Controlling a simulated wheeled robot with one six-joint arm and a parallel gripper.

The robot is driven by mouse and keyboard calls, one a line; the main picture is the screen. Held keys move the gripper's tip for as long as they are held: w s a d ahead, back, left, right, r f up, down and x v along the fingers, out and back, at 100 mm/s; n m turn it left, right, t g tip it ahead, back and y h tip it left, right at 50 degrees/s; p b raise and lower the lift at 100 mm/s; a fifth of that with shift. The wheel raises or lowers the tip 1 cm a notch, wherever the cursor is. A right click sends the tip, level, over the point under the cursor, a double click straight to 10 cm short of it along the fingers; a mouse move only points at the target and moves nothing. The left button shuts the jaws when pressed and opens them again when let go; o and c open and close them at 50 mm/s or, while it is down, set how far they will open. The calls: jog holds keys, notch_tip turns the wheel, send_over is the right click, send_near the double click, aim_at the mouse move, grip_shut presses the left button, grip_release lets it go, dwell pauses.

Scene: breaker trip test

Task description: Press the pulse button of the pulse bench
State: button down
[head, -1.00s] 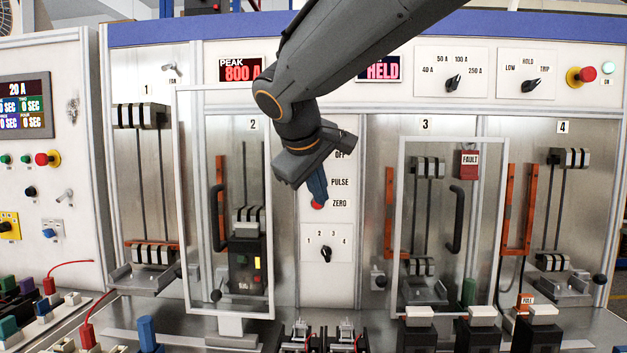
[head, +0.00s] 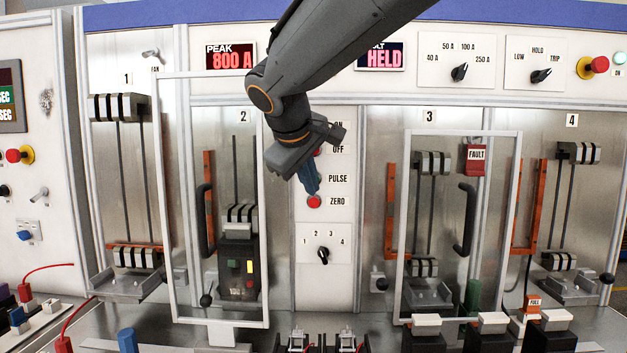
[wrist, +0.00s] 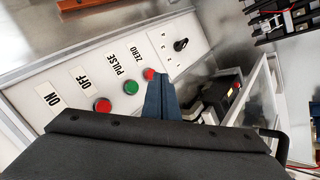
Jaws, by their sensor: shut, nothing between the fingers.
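The pulse bench's button column sits on a white centre panel (head: 340,270) labelled ON, OFF, PULSE and ZERO. The green pulse button (wrist: 131,87) shows in the wrist view between the red OFF button (wrist: 102,105) and the red ZERO button (wrist: 148,74). In the wrist view the fingertips (wrist: 158,79) appear beside the ZERO button; contact cannot be made out.
A selector knob (head: 323,256) is below the buttons. Framed clear doors with black handles (head: 205,218) (head: 465,220) stand on both sides. Displays read PEAK 800 A (head: 231,57) and HELD (head: 383,58). Blocks and plugs crowd the bench front.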

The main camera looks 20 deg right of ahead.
jog(key=w+d+p, duration=0.1)
jog(key=w+d, duration=0.1)
jog(key=w, duration=0.4)
jog(key=shift+w, duration=0.25)
jog(key=shift+w, duration=0.1)
dwell(1.8)
jog(key=shift+w+d, duration=0.15)
jog(key=shift+w, duration=0.2)
jog(key=shift+w+d, duration=0.2)
jog(key=shift+w, duration=0.25)
dwell(0.8)
dwell(0.3)
jog(key=shift+s+a, duration=0.35)
jog(key=shift+s, duration=0.55)
jog(key=shift+s+a+b, duration=0.2)
jog(key=shift+s+a, duration=0.05)
jog(key=shift+s, duration=0.55)
jog(key=shift+s+a+b, duration=0.25)
jog(key=shift+s, duration=0.55)
jog(key=shift+s+a+b, duration=0.2)
jog(key=shift+s+a, duration=0.05)
jog(key=shift+s, duration=0.55)
